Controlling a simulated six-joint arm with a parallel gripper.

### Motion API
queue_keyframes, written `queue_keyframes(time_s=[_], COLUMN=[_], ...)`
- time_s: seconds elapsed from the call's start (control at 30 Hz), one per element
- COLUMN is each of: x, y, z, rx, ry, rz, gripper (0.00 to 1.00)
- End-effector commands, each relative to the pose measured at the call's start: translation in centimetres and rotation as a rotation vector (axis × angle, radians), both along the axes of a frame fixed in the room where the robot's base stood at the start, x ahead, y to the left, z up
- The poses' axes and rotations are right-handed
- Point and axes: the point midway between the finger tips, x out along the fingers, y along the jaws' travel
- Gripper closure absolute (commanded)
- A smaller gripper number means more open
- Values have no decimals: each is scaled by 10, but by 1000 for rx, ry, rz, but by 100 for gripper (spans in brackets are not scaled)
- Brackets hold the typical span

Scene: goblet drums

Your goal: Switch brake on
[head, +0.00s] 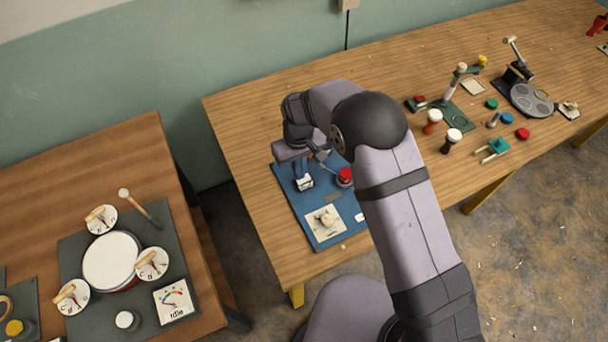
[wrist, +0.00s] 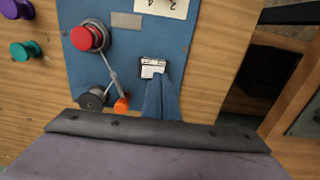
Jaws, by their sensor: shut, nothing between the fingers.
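A blue panel (head: 290,205) lies on the wooden table under my arm; it also shows in the wrist view (wrist: 190,45). A small white-and-dark rocker-like switch (wrist: 152,67) sits on it, also in the head view (head: 305,184); I cannot read its marking or tell its position. My gripper (head: 302,177) is shut and empty, pointing down at this switch. In the wrist view the blue fingertips (wrist: 156,77) are at the switch's near edge and hide part of it; I cannot tell whether they touch. No part is clearly labelled as the brake.
The panel also bears a red button (wrist: 88,37), a thin grey lever with an orange part (wrist: 121,104), a dark round base (wrist: 93,97) and a white dial plate (head: 325,223). Goblet drums (head: 451,139) stand farther right. A second table (head: 130,160) is at left.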

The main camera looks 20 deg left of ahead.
Motion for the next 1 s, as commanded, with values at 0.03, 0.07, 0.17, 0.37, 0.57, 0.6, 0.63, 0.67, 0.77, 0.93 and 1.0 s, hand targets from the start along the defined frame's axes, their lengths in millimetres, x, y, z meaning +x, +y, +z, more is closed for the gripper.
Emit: queue_keyframes(time_s=[0.03, 0.07, 0.17, 0.37, 0.57, 0.6, 0.63, 0.67, 0.77, 0.93, 1.0], x=[0, 0, 0, 0, 0, 0, 0, 0, 0, 0, 0], y=[0, 0, 0, 0, 0, 0, 0, 0, 0, 0, 0], z=[7, 9, 16, 30, 44, 46, 47, 48, 49, 49, 49], rx=[0, 0, 0, 0, 1, 1, 0, 0, 0, 0, 0], ry=[0, 0, 0, 0, -1, -1, 0, 0, 0, 0, 0], rz=[0, 0, 0, 0, 0, 0, 0, 0, 0, 0, 0], gripper=[100, 100, 100, 100, 100, 100, 100, 100, 100, 100, 100])
